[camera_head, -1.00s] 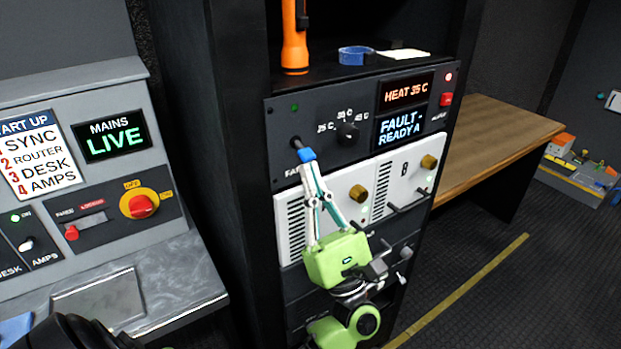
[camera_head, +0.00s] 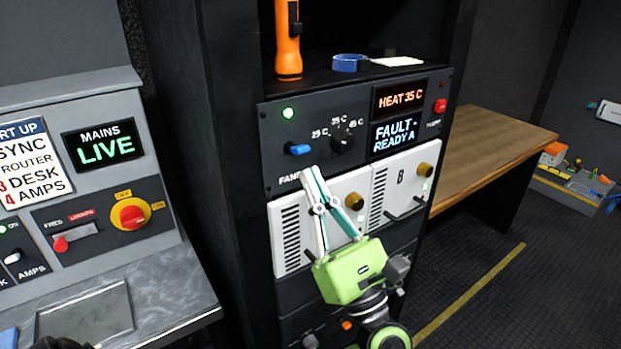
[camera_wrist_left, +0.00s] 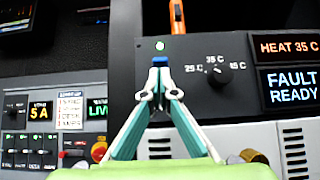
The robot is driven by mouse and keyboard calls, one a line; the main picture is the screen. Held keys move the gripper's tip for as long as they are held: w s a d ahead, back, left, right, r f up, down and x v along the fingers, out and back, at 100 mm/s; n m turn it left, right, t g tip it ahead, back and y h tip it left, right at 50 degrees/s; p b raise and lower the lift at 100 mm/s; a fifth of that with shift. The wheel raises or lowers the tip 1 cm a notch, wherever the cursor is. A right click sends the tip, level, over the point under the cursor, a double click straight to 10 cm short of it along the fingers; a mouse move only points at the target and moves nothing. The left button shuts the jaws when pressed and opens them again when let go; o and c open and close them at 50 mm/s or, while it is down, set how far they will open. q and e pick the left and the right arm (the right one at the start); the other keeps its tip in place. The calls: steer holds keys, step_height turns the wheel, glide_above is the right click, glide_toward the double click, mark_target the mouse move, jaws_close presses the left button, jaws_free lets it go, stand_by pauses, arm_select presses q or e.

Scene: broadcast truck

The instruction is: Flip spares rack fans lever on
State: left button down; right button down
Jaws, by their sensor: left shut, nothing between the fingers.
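The fans lever (camera_head: 298,149) has a blue tip and sits on the dark control panel (camera_head: 270,140) of the rack, above the FANS label. A green lamp (camera_head: 288,113) above it is brightly lit. In the left wrist view the lever's blue tip (camera_wrist_left: 159,61) shows just above my fingertips. My left gripper (camera_head: 313,172) is green with pale fingers, shut and empty, a little below the lever. Whether the fingertips touch it I cannot tell. My right gripper is not in view.
White modules (camera_head: 300,225) with brass knobs sit below. An orange torch (camera_head: 288,50) stands on top. A grey console (camera_head: 100,270) is at left.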

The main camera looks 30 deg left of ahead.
arm_select(q)
steer(key=v, duration=1)
steer(key=shift+d+f, duration=0.25)
steer(key=shift+s, duration=0.1)
